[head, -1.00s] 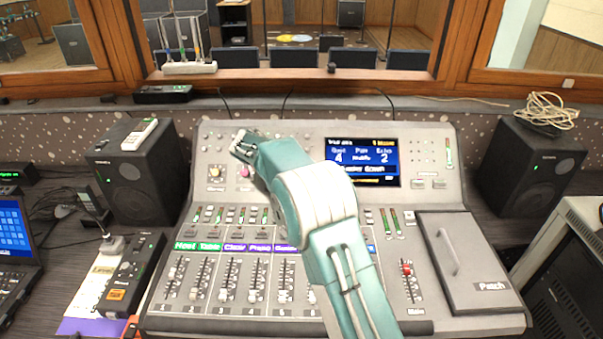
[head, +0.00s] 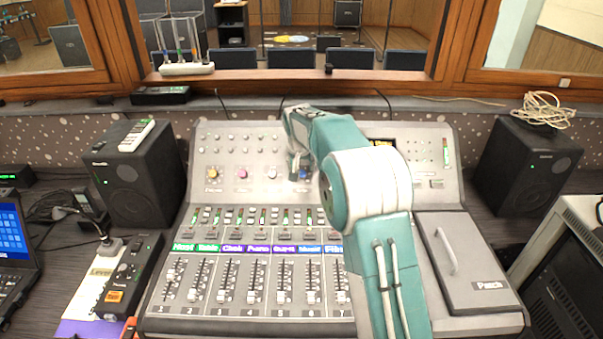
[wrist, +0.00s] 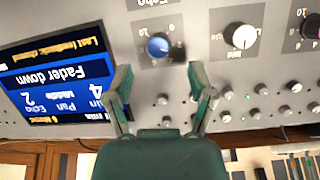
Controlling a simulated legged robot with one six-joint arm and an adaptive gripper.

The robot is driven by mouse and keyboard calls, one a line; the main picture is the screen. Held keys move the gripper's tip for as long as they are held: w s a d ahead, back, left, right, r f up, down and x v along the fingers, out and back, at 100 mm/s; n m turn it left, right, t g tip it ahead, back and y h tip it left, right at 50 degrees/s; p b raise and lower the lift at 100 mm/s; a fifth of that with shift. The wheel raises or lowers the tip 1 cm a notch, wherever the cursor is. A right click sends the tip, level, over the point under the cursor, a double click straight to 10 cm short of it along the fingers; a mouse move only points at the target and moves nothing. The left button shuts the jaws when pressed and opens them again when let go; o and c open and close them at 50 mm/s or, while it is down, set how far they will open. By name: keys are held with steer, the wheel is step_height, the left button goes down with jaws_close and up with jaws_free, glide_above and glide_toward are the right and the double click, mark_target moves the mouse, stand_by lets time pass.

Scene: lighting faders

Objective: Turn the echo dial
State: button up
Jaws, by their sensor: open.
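The echo dial is a round blue knob (wrist: 158,45) in the wrist view, with "Echo" printed upside down above it and scale numbers around it. In the head view the blue knob (head: 305,173) sits at the right end of the dial row, partly covered by my gripper. My gripper (wrist: 162,82) is open and empty. In the wrist view the dial appears between and just beyond its two green fingertips, with neither finger touching it. In the head view my gripper (head: 299,168) points down at the panel beside the blue knob.
A white dial (head: 271,172), a pink dial (head: 242,173) and a yellow dial (head: 212,173) stand left of the blue one. Small knobs (wrist: 228,95) lie near my fingers. The display (wrist: 60,75) is beside my gripper. Faders (head: 250,280) line the lower console.

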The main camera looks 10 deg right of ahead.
mark_target(302, 173)
steer(key=shift+x, duration=2.3)
jaws_close()
